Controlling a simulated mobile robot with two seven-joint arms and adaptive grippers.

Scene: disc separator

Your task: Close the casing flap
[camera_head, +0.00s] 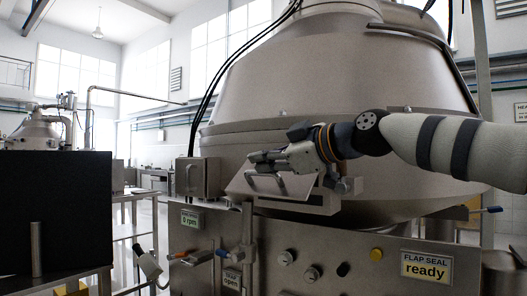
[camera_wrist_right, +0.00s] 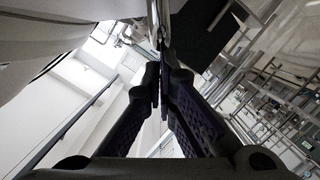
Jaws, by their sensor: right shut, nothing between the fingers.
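The casing flap (camera_head: 301,186) is a metal plate with a loop handle (camera_head: 268,190) on the front of the large conical steel separator casing (camera_head: 310,90). It looks tilted out from the casing; how far it stands open is hard to tell. My right gripper (camera_head: 252,161) is at the flap, over its upper part and just above the handle. It covers part of the flap, and I cannot tell whether it touches. In the right wrist view its fingers (camera_wrist_right: 161,75) are together with nothing between them. My left gripper is not in view.
Below the flap a steel panel carries knobs, a yellow button (camera_head: 376,255) and a sign (camera_head: 427,267) reading "FLAP SEAL ready". Orange- and blue-tipped levers (camera_head: 190,257) stick out at the panel's left. A grey box (camera_head: 197,177) sits left of the flap. A black panel (camera_head: 55,212) stands far left.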

